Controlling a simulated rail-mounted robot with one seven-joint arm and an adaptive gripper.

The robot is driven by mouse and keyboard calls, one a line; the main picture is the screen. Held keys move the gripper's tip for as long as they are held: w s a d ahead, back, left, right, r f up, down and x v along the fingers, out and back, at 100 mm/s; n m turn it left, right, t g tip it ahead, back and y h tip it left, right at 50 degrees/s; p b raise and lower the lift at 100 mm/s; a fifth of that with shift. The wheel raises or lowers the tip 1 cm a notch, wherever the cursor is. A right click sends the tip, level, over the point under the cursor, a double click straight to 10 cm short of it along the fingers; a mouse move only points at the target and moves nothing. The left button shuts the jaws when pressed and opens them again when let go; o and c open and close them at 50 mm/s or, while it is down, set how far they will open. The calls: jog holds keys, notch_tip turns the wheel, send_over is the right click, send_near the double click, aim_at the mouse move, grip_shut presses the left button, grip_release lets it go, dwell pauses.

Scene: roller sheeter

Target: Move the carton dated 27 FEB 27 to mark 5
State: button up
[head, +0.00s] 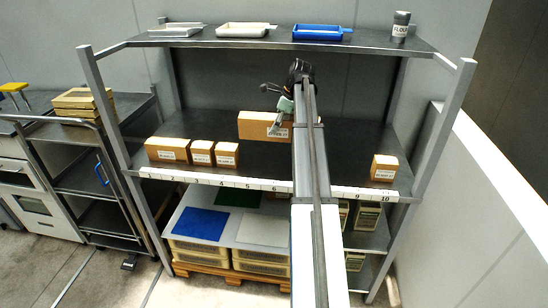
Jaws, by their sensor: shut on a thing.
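A wide brown carton (254,124) with a white label is at the back of the middle shelf, left of my arm. My gripper (283,122) is at its right part and shut on it; the fingertips are small and partly hidden. My arm may hide the carton's right end. I cannot tell whether the carton touches the shelf. Its date is too small to read surely. The white number strip (232,183) runs along the shelf's front edge; mark 5 (247,185) shows left of my arm. The shelf behind mark 5 is bare.
At the front left stand a wide carton (167,149) and two smaller cartons (201,153) (227,155) close together. Another small carton (384,168) stands near marks 9 and 10. Trays (243,30) and a flour tin (401,24) are on the top shelf. My arm hides marks 7 and 8.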

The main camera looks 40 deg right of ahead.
aim_at(288, 133)
notch_tip(288, 133, down, 14)
jog(key=shift+f+p, duration=0.25)
jog(key=shift+p, duration=0.95)
jog(key=shift+f, duration=0.15)
jog(key=o, duration=1.6)
jog(key=b+v, duration=0.2)
jog(key=v, duration=1)
jog(key=shift+w+a, duration=0.1)
jog(key=shift+a, duration=0.05)
